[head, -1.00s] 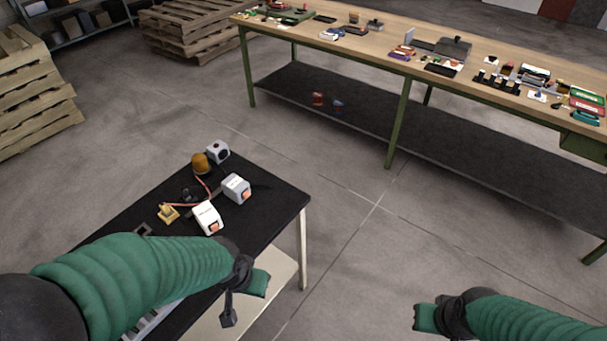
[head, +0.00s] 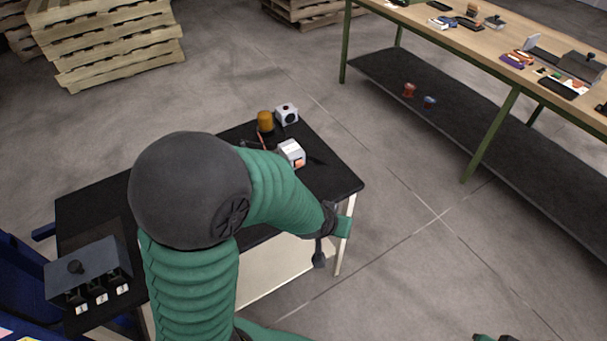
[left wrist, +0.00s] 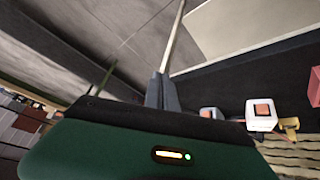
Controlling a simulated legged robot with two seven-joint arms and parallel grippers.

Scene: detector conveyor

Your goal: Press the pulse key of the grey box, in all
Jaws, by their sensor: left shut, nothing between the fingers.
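A dark grey box (head: 85,270) with a black knob on top stands at the near left end of the black table. Several small black parts with white labels line its front; I cannot tell which is the pulse key.
The black table (head: 335,180) also bears a white box with an orange key (head: 291,153), an orange beacon (head: 265,121) and a white box with a dark round face (head: 286,114). My left arm hides the table's middle. A long workbench (head: 540,30) stands at right.

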